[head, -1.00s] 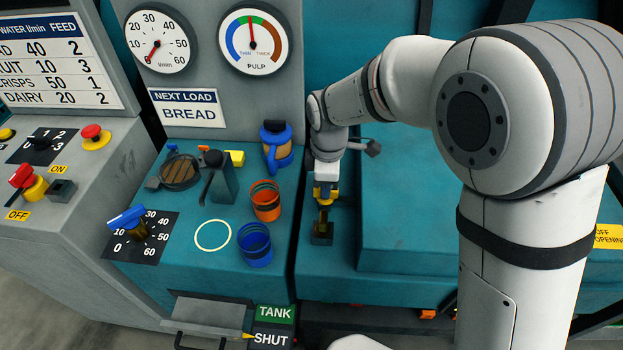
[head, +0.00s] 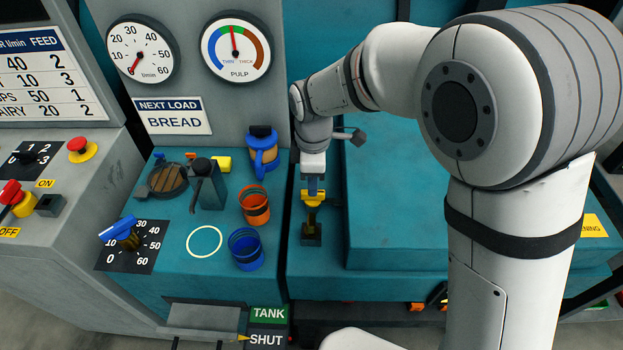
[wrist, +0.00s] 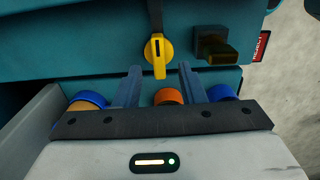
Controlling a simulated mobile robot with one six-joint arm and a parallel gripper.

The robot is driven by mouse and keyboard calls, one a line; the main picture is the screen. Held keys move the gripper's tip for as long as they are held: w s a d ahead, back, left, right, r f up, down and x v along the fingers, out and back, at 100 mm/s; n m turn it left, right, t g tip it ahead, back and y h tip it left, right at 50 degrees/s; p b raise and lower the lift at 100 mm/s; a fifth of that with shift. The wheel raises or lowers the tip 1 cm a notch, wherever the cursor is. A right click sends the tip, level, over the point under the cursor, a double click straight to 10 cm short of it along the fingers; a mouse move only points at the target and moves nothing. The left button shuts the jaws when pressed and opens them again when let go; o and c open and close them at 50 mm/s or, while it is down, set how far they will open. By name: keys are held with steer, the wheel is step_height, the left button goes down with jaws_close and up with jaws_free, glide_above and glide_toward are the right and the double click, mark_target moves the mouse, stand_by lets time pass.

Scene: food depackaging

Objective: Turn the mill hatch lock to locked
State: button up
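The yellow knob (wrist: 158,52), which I take to be the mill hatch lock, has a dark pointer line and a narrow end. In the wrist view its narrow end points down, towards my gripper. It also shows in the head view (head: 313,197), just below my gripper (head: 313,186). In the wrist view my gripper (wrist: 159,72) is open, with one finger on each side of the knob's narrow end. No contact is clear. No locked or unlocked marking for the knob is readable. A dark block with a brass-coloured piece (wrist: 215,45) sits beside the knob.
An orange cup (head: 254,206), a blue cup (head: 247,249) and a blue pitcher (head: 263,154) stand on the teal top left of my gripper. A raised teal housing (head: 440,220) lies to its right. A blue-handled dial (head: 120,230) is further left.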

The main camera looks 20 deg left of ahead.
step_height(320, 180, up, 4)
steer(key=shift+s+r+p, duration=0.15)
steer(key=shift+p, duration=0.9)
